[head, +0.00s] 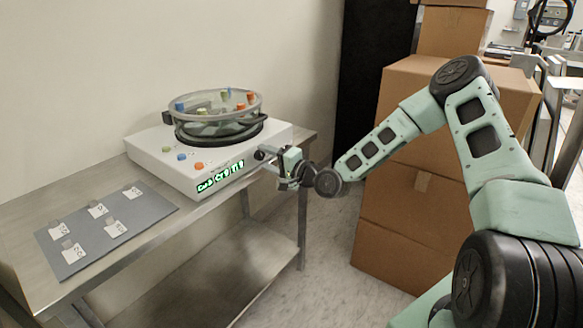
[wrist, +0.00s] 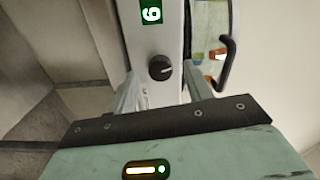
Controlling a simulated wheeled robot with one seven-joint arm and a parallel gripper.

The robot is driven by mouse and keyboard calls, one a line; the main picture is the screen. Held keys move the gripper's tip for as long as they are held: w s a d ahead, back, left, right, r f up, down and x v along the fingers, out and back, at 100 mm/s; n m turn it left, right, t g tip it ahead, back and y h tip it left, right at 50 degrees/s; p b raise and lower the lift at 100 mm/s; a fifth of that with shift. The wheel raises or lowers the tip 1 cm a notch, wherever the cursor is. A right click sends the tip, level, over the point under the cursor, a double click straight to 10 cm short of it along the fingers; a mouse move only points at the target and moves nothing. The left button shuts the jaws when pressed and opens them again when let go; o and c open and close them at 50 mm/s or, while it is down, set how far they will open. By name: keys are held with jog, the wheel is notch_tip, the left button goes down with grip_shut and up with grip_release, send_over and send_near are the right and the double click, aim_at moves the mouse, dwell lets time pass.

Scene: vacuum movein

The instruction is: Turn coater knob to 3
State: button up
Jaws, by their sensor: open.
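The coater (head: 178,169) is a white box on the metal table, with lit green characters along its front face. Its black knob (wrist: 160,70) shows in the wrist view on the white front panel, with a small pale pointer mark; I cannot read its setting. A green display (wrist: 152,13) above it in that view shows one sideways character, perhaps a 6 or 9. My gripper (head: 272,161) is at the right end of the coater's front. In the wrist view my gripper (wrist: 162,84) is open, one finger on each side of the knob, with gaps visible. Nothing is held.
A clear round bowl (head: 217,119) with coloured pieces sits on the coater. A grey panel (head: 105,228) with several labelled tags lies on the table (head: 150,262) at left. Stacked cardboard boxes (head: 390,240) stand right of my gripper. A black handle (wrist: 229,64) shows right of the knob.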

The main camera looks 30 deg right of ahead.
jog(key=v, duration=1.6)
jog(key=shift+s, duration=0.25)
jog(key=s+a+n+g+h+p, duration=0.1)
jog(key=s+a+n+g+p, duration=0.15)
jog(key=a+n+g, duration=0.4)
jog(key=s+a+n+g+h+p, duration=0.1)
jog(key=s+a+n+g+p, duration=0.15)
jog(key=a+n+g, duration=0.4)
jog(key=s+a+r+n+g+h+p, duration=0.1)
jog(key=s+a+r+n+h+p, duration=0.1)
jog(key=s+a+r, duration=0.3)
jog(key=s+a+r+n+g+h+p, duration=0.2)
jog(key=s+a+r, duration=0.4)
jog(key=s+r, duration=0.6)
jog(key=s+n+p, duration=0.1)
jog(key=s+n, duration=0.1)
jog(key=s, duration=0.3)
jog(key=shift+s+r+h, duration=0.25)
jog(key=shift+r+h, duration=0.15)
